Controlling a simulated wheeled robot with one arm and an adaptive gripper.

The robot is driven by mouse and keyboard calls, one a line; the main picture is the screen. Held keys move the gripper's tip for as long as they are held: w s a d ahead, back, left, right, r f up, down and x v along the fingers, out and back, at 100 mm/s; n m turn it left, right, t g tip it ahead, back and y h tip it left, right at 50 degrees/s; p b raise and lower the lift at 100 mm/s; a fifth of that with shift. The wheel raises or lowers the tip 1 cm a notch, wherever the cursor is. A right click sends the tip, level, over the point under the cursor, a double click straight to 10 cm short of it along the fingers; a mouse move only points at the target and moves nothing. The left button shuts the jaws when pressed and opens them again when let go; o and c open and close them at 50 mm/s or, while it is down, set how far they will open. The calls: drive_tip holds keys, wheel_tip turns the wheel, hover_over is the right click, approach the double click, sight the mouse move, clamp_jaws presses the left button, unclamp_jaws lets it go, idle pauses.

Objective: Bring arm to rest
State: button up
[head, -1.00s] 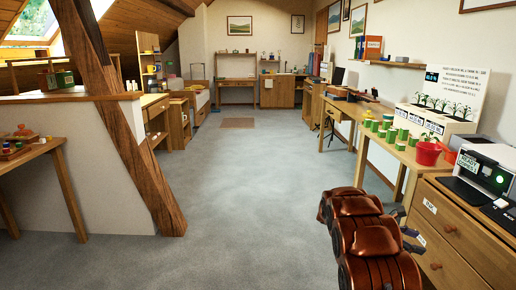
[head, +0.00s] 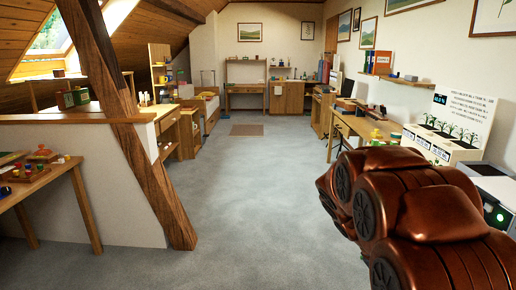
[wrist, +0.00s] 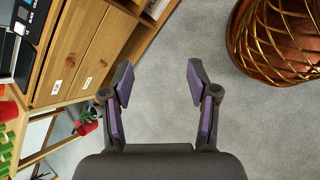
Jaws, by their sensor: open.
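My gripper (wrist: 160,84) shows in the wrist view with its two purple-padded fingers spread apart. Nothing is between them, and grey floor lies beyond. In the head view my copper-coloured arm fills the lower right and hides much of the right-hand bench; the gripper itself is not visible there. The timber brace (head: 132,130) leans at the left in the head view, well apart from my arm.
A wooden drawer cabinet (wrist: 88,55) stands left of the gripper in the wrist view, near a red pot (wrist: 88,110). In the head view a low wall (head: 70,185) and side table (head: 50,185) are left. The grey floor (head: 240,200) between is clear.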

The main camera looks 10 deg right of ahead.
drive_tip(key=s+a+r+m+y+p, duration=0.1)
drive_tip(key=s+a+r+y+p, duration=0.1)
drive_tip(key=s+a+r+p, duration=0.2)
drive_tip(key=s+a+r+m+t+y+p, duration=0.1)
drive_tip(key=s+a+r+p, duration=0.3)
drive_tip(key=s+a, duration=0.4)
drive_tip(key=s+a+r+m+t+y+p, duration=0.1)
drive_tip(key=s+a+r+m+y+p, duration=0.2)
drive_tip(key=a, duration=0.8)
drive_tip(key=shift+s+r+y+p, duration=0.3)
drive_tip(key=shift+s+r+p, duration=0.55)
drive_tip(key=shift+s, duration=0.55)
